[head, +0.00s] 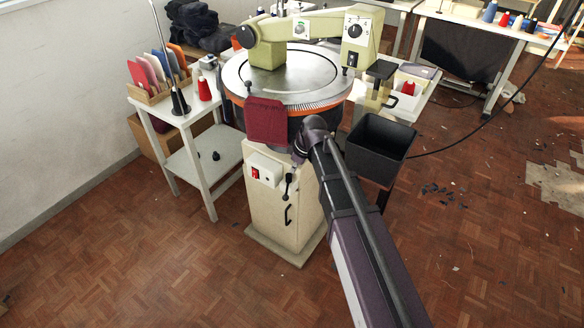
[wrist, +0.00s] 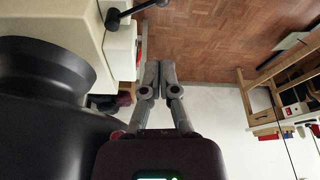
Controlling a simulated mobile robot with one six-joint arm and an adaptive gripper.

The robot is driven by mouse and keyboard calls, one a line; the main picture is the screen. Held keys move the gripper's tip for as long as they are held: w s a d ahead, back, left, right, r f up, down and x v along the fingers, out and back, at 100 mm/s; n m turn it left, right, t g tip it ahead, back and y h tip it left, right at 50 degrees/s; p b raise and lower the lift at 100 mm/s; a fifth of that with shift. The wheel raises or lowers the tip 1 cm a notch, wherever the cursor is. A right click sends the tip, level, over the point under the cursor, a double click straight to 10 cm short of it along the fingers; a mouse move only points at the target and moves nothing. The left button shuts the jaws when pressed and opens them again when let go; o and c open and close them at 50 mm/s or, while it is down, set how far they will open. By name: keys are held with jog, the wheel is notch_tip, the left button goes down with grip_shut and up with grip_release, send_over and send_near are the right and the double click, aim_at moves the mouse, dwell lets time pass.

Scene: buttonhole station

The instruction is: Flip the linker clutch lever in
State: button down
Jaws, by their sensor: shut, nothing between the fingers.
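A lever with a black ball knob (head: 287,180) is on the front of the cream machine cabinet (head: 275,215), right of the switch box. In the wrist view a black lever (wrist: 117,19) sticks out from the cream housing at the upper left. I take it for the linker clutch lever. My gripper (wrist: 160,68) is shut and empty, with its fingertips together. It is apart from the lever, which lies up and to the left of the fingers in that view. In the head view my arm's end is close to the cabinet's upper right, and the fingers are hard to make out.
The round dial (head: 288,75) with dark red knitting (head: 266,121) hanging from it sits above the cabinet. The switch box (head: 263,170) is beside the lever. A black bin (head: 380,145) stands right, a white side table (head: 203,155) left. Floor in front is clear.

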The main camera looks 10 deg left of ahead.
jog(key=shift+p+v, duration=1.5)
jog(key=shift+v, duration=0.45)
jog(key=shift+d, duration=0.15)
jog(key=s+d+r+m+h+p, duration=0.1)
jog(key=s+d+m, duration=0.3)
jog(key=d, duration=0.4)
jog(key=s+d+r+m+h+p, duration=0.1)
jog(key=s+d+r+m+p, duration=0.1)
jog(key=s+d+m, duration=0.3)
jog(key=s+d+r+m+g+h+p, duration=0.1)
jog(key=s+d+m, duration=0.4)
jog(key=d, duration=0.6)
jog(key=r+p, duration=0.1)
jog(key=p, duration=0.1)
jog(key=shift+s+d+r+m+p, duration=0.2)
jog(key=shift+d+r+m+p, duration=0.05)
jog(key=shift+r+m+p, duration=0.1)
